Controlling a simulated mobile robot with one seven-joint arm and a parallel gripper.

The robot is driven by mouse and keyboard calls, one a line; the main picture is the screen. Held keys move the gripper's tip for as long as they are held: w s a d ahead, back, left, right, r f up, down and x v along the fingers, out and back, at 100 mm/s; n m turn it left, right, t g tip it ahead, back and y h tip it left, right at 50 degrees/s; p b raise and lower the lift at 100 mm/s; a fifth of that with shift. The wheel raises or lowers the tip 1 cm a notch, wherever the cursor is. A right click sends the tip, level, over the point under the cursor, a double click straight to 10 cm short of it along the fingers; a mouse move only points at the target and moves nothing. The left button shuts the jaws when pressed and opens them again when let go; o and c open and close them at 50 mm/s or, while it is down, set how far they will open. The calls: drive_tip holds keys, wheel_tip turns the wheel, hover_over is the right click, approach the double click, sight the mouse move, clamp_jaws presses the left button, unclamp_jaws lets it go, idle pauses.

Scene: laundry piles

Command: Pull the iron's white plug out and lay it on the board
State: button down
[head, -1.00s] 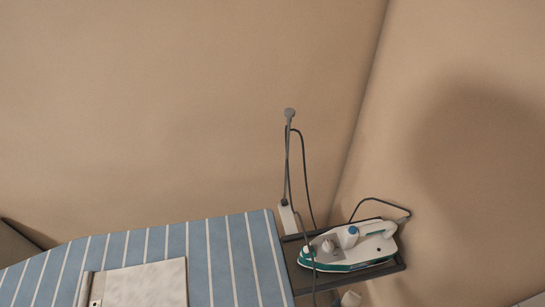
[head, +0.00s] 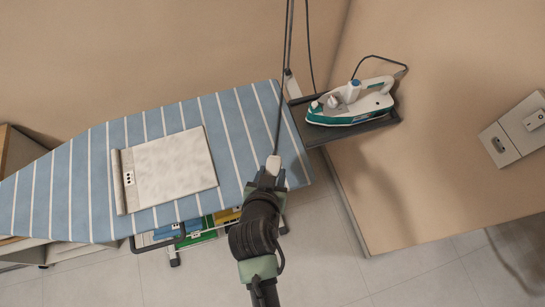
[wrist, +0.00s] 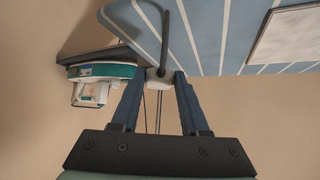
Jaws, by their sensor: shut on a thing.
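The white plug (head: 273,162) is between the fingertips of my gripper (head: 271,172), near the right end of the blue striped ironing board (head: 70,190). In the wrist view my gripper (wrist: 157,80) is shut on the plug (wrist: 155,73). A dark cord runs up from the plug in the head view. The plug looks apart from the wall outlet; whether it touches the board, I cannot tell. The white and teal iron (head: 348,108) rests on a dark tray (head: 365,130) at the board's right end.
A pale rectangular pad (head: 180,165) lies on the board. Bare striped cloth shows between it and my gripper. Cords hang above the board's right end. A wall outlet (head: 534,120) and a grey box (head: 499,145) are at the far right. Coloured items (head: 203,235) sit below the board.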

sight(268, 158)
drive_tip(key=w+m+h, duration=0.2)
drive_tip(key=w+m, duration=0.1)
drive_tip(key=w, duration=0.3)
drive_tip(key=shift+f+g+h+b, duration=0.4)
drive_tip(key=shift+f, duration=0.05)
drive_tip(key=shift+w, duration=0.1)
drive_tip(key=shift+a, duration=0.1)
drive_tip(key=shift+f+b, duration=0.65)
drive_tip(key=shift+f, duration=0.05)
wheel_tip(268, 158, down, 6)
drive_tip(key=b, duration=0.5)
drive_tip(key=shift+f, duration=0.15)
drive_tip(key=shift+c, duration=1.6)
unclamp_jaws()
